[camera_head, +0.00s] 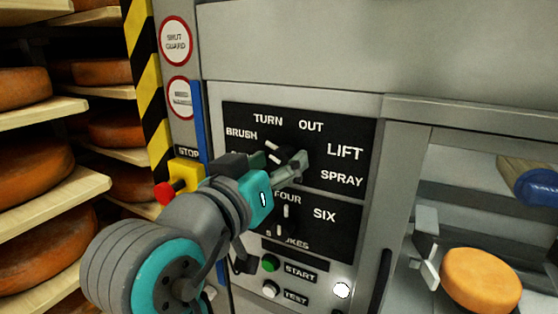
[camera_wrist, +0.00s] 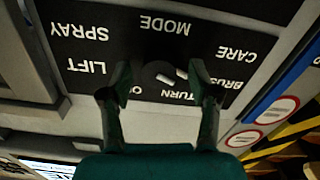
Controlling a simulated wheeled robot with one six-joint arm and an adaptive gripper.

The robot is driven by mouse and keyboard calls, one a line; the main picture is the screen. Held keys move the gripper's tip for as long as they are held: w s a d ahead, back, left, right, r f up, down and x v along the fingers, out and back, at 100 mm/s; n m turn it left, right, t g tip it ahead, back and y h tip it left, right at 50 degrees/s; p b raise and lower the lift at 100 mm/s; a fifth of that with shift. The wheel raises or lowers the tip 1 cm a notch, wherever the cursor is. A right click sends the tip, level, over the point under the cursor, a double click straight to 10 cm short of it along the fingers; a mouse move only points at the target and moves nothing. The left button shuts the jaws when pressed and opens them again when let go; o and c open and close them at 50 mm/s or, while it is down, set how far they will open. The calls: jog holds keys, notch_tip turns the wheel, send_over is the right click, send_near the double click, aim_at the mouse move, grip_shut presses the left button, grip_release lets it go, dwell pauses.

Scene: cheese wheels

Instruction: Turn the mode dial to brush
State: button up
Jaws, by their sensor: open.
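The mode dial (camera_wrist: 165,77) is a dark round knob with white marks, on a black panel. My gripper (camera_wrist: 160,70) is open, with one finger on each side of the dial; I cannot tell whether they touch it. The wrist view is upside down, with the BRUSH label (camera_wrist: 237,84) at right beside the right finger. In the head view, my gripper (camera_head: 288,160) partly covers the dial (camera_head: 273,147). The BRUSH label (camera_head: 241,133) is at the panel's upper left there. I cannot tell which label the dial points to.
A lower dial (camera_head: 285,216) with number labels sits below. A red stop button (camera_head: 166,192) on a yellow box is left of the panel, near my arm. Green start (camera_head: 270,263) and white test buttons are underneath. Shelves with cheese wheels (camera_head: 30,176) stand at left.

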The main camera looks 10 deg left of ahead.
jog(key=v, duration=1.1)
